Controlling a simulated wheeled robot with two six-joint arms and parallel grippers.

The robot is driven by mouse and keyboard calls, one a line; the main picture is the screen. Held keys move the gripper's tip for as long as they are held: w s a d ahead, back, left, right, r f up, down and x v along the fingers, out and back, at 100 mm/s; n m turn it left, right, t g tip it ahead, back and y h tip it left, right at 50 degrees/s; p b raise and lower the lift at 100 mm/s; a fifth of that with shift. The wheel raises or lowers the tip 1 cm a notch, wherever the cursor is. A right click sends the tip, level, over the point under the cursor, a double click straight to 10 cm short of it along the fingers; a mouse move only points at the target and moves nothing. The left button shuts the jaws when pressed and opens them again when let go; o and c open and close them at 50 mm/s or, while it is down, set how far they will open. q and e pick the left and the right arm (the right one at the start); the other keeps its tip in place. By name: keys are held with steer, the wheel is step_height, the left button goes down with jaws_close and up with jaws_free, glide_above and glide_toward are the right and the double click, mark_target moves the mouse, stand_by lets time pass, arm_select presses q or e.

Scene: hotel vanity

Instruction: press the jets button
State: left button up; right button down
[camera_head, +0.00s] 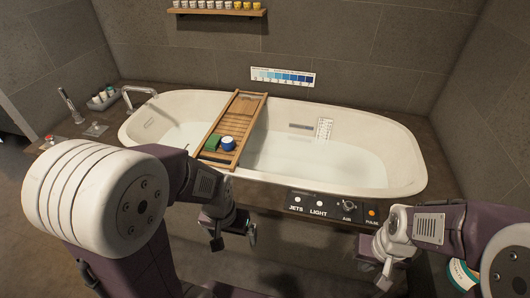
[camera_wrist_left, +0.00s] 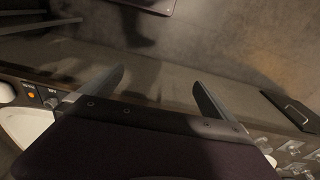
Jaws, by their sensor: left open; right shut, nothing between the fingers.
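The jets button (camera_head: 297,199) is a small white round button above the label JETS, at the left end of the dark control panel (camera_head: 333,209) on the tub's front edge. My left gripper (camera_head: 234,241) is open and empty, left of the panel and lower in the picture, apart from the button. Its two spread fingers (camera_wrist_left: 160,76) also show in the left wrist view, with nothing between them. My right gripper (camera_head: 384,275) is shut and empty, below the panel's right end. I cannot make out the jets button in the left wrist view.
Beside the jets button are a white light button (camera_head: 319,203), an air knob (camera_head: 348,206) and an orange pulse button (camera_head: 372,213). The white bathtub (camera_head: 408,150) holds water. A wooden caddy (camera_head: 243,108) across it carries a green block (camera_head: 206,153) and a blue-and-white jar (camera_head: 228,144).

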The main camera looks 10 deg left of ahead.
arm_select(q)
steer(key=shift+f, duration=0.3)
jaws_close()
stand_by(1.6)
